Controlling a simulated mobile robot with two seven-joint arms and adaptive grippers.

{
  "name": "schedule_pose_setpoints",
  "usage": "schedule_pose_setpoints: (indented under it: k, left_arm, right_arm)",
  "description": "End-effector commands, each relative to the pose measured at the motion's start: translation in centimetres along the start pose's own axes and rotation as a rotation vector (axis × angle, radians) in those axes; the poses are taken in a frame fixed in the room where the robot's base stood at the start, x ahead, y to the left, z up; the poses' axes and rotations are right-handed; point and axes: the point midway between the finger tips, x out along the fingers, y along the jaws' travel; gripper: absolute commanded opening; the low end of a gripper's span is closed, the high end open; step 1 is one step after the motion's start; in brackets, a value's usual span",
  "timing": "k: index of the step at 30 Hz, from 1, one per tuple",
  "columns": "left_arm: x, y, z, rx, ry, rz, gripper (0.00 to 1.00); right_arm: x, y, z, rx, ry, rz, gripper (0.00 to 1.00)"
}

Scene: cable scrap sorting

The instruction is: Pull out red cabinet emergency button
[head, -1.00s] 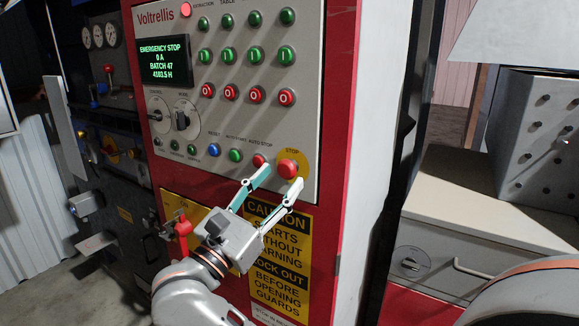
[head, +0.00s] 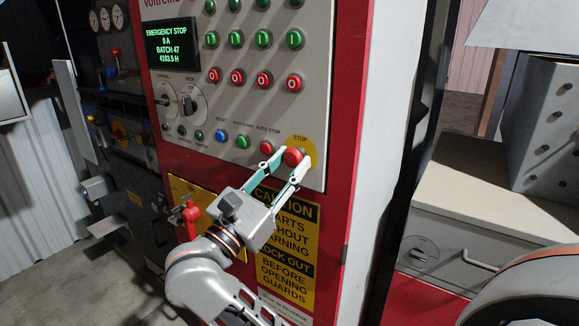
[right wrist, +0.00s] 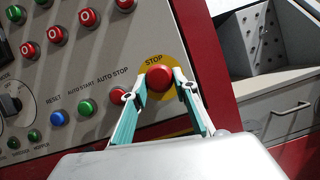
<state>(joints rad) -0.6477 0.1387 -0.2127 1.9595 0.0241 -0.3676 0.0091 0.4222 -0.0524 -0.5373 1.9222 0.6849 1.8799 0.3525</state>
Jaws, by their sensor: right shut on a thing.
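The red emergency stop button (head: 293,157) sits on a yellow disc marked STOP, at the lower right of the grey control panel (head: 220,115) on the red cabinet. It also shows in the right wrist view (right wrist: 159,77). My right gripper (head: 290,160) comes from below, its two fingertips on either side of the button, shut on it. In the right wrist view the fingertips touch the left and right sides of the button head. The panel's display (head: 172,45) reads EMERGENCY STOP. My left gripper is not in view.
A smaller red auto stop button (head: 266,148) lies just left of the gripper's left finger. Green, blue and red buttons fill the panel above and left. A red padlock-like handle (head: 190,212) is at lower left. A grey bench (head: 455,215) stands at right.

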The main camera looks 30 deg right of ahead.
Motion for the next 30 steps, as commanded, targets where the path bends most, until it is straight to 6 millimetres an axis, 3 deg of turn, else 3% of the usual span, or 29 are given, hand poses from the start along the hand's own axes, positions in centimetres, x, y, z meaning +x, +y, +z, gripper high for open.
schedule_pose_setpoints:
  k: [10, 11, 12, 30]
  left_arm:
    - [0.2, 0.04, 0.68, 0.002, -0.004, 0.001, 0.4]
    - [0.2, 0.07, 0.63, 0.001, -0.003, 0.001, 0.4]
    - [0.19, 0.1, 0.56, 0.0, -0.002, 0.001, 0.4]
    - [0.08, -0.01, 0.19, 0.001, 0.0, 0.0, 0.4]
  right_arm:
    - [-0.55, 0.0, 0.07, 0.001, 0.002, 0.002, 0.0]
    - [-0.55, 0.0, 0.06, 0.001, 0.002, 0.002, 0.36]
    - [-0.54, 0.0, 0.07, 0.001, 0.002, 0.002, 0.45]
    - [-0.22, -0.01, 0.14, 0.0, 0.0, 0.0, 0.45]
